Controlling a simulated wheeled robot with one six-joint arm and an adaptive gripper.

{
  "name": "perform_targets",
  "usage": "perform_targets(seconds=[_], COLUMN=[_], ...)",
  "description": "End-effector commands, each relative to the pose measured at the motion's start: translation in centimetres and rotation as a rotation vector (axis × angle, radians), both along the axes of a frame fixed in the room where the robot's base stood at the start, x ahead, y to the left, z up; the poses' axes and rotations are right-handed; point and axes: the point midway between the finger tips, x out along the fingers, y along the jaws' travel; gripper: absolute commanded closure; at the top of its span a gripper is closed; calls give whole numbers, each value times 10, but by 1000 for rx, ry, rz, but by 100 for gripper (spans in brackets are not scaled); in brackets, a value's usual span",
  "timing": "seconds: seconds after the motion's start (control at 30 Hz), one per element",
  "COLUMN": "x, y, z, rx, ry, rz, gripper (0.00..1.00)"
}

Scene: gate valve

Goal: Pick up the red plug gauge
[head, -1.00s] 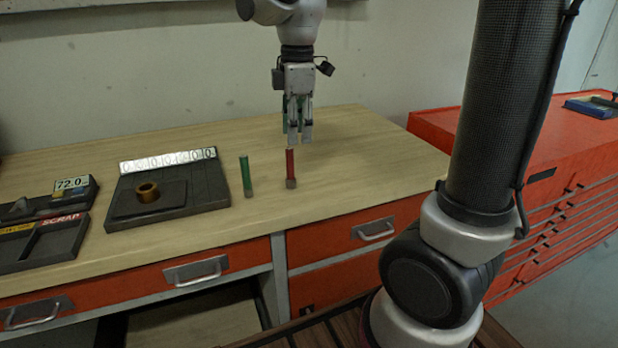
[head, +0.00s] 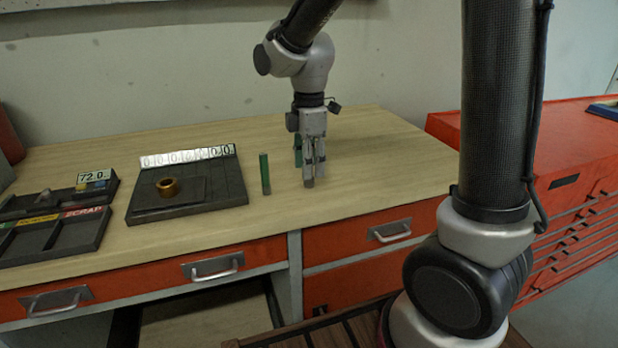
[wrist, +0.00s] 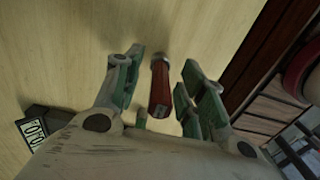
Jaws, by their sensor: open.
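The red plug gauge (wrist: 160,88) shows in the wrist view between the two open fingers of my gripper (wrist: 160,90), with a gap on each side. In the head view my gripper (head: 311,178) is low over the bench and hides nearly all of the red gauge. Only its small dark base (head: 309,183) seems to show at the fingertips. The gripper is open and holds nothing. A green plug gauge (head: 265,174) stands upright on the bench just left of my gripper.
A dark tray (head: 232,187) with a brass ring (head: 168,187) and a number strip lies to the left. A sorting tray (head: 85,232) marked SCRAP is farther left. A red tool cabinet (head: 570,140) stands right. The bench (head: 390,150) is bare right of my gripper.

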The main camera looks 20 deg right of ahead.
Motion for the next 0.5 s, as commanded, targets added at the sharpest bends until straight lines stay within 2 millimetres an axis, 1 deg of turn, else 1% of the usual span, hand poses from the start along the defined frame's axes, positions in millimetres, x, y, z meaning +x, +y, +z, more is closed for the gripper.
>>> perform_targets(seconds=[0.03, 0.23, 0.5], x=[0, 0, 0], y=[0, 0, 0], z=[0, 0, 1], rx=[0, 0, 0], ry=[0, 0, -1], rz=[0, 0, 0], gripper=[63, 100, 100])
